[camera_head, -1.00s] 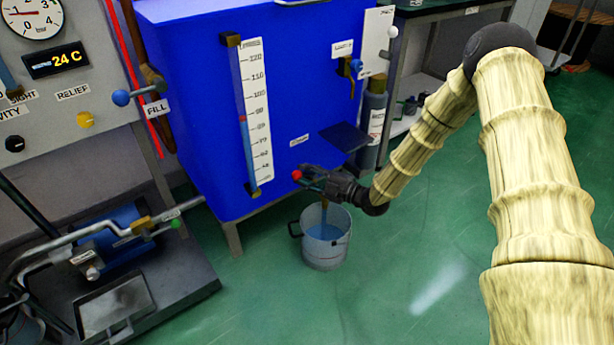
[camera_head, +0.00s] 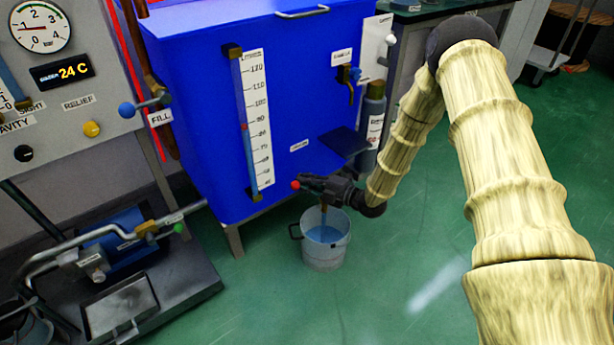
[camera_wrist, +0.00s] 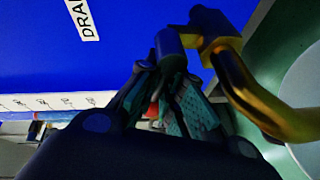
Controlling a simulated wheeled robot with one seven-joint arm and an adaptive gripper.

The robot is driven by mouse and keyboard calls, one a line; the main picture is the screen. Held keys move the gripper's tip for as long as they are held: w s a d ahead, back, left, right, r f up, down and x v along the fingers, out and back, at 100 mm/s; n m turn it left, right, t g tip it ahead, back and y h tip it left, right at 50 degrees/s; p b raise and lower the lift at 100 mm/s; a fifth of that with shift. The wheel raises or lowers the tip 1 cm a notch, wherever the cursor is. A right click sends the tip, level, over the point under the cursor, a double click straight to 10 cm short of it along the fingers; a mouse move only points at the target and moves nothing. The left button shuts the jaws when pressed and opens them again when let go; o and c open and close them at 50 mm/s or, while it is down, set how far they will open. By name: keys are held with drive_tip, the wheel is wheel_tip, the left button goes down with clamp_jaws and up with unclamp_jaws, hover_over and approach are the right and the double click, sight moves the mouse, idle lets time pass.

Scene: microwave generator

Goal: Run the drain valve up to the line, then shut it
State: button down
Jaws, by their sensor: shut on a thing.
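The blue tank (camera_head: 210,140) carries a sight tube (camera_head: 240,110) beside a white scale (camera_head: 257,115). A small red mark (camera_head: 244,127) shows on the tube; the exact liquid level is too small to read. My gripper (camera_head: 312,183) is shut on the drain valve's lever, low on the tank's front, with its red knob (camera_head: 295,185) sticking out past the fingers. In the wrist view my gripper (camera_wrist: 168,88) closes around the lever beside the brass valve body (camera_wrist: 215,42) and its curved spout (camera_wrist: 265,105). A grey bucket (camera_head: 326,256) holding blue liquid stands below the spout.
A panel with a pressure gauge (camera_head: 40,27) and a 24 C display (camera_head: 62,72) is at left. A blue-knobbed FILL lever (camera_head: 127,109) sits beside the tank. A piped tray (camera_head: 190,275) stands lower left. Green floor is clear around the bucket.

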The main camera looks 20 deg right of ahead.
drive_tip(key=shift+s+a+f+n+h+p, duration=0.1)
drive_tip(key=shift+a+f+n+h+p, duration=0.1)
drive_tip(key=shift+n+p, duration=0.3)
drive_tip(key=shift+s+a+f+n+h+p, duration=0.1)
drive_tip(key=shift+f+n+h+p, duration=0.1)
drive_tip(key=shift+n+p, duration=0.3)
drive_tip(key=c, duration=1.5)
unclamp_jaws()
drive_tip(key=shift+c, duration=0.2)
drive_tip(key=shift+w, duration=0.1)
drive_tip(key=shift+d, duration=0.2)
drive_tip(key=v, duration=1.1)
drive_tip(key=shift+s+d+r, duration=0.2)
drive_tip(key=shift+s+r, duration=0.1)
